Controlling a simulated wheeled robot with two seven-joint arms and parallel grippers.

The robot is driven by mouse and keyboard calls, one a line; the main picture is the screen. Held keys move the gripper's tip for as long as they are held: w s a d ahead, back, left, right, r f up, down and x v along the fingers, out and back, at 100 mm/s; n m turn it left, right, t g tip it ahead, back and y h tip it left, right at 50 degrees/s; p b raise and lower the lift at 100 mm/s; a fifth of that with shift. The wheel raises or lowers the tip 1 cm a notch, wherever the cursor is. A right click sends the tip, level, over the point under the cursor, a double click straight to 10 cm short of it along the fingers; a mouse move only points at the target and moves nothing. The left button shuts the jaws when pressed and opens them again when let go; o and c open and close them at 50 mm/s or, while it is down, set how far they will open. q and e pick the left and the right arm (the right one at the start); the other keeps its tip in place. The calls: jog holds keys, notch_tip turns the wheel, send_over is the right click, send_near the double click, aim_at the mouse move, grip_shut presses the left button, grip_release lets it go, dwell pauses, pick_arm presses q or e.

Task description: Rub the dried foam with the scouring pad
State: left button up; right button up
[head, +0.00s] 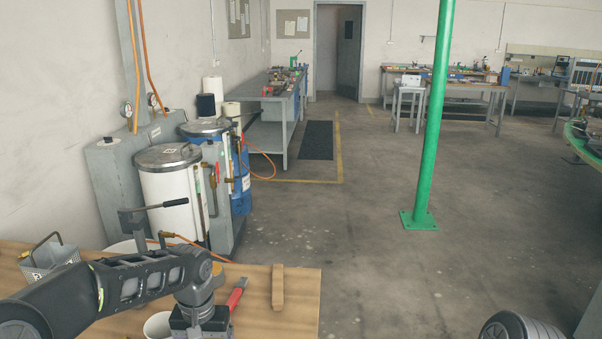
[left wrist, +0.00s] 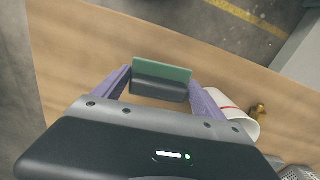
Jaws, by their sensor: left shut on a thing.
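My left gripper (left wrist: 160,86) is shut on the scouring pad (left wrist: 163,71), a flat block with a green layer and a dark layer, held between its two purple fingers. The pad is over the wooden bench top (left wrist: 90,50); whether it touches the wood I cannot tell. In the head view my left gripper (head: 200,322) is at the bottom edge, above the bench (head: 300,310), with its fingers cut off and the pad hidden. I cannot make out any dried foam in either view. My right gripper is not in view.
On the bench are a white cup (head: 158,325), a red-handled tool (head: 236,296), a wooden stick (head: 278,288) and a grey basket (head: 50,258). White (head: 170,200) and blue (head: 238,180) drums stand behind. A green post (head: 432,120) rises from the open floor.

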pick_arm(q)
notch_tip(320, 180, up, 11)
jog(key=p, duration=1)
jog(key=shift+f, duration=0.15)
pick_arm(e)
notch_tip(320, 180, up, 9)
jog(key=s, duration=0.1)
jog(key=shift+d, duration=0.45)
